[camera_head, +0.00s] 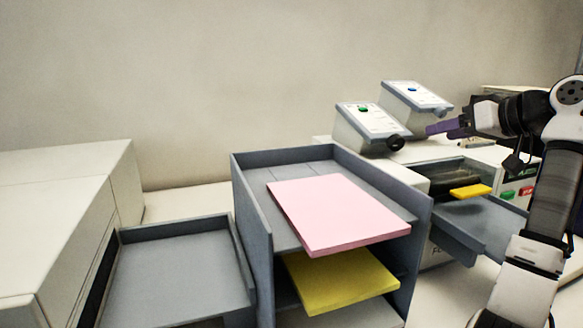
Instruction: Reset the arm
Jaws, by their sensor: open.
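My gripper (447,129) is at the right in the head view, with purple fingers pointing left. It is open, and nothing shows between the fingers. It is raised above the white surface at the back right, near the two grey-and-white boxes with buttons. The black wrist and my arm run down the right edge of the picture.
A grey shelf (250,205) in the middle holds a pink stack (335,210) on top and a yellow stack (342,280) below. A grey tray (180,270) lies left. Two boxes, green-buttoned (368,128) and blue-buttoned (415,98), stand behind. A yellow block (470,191) sits right.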

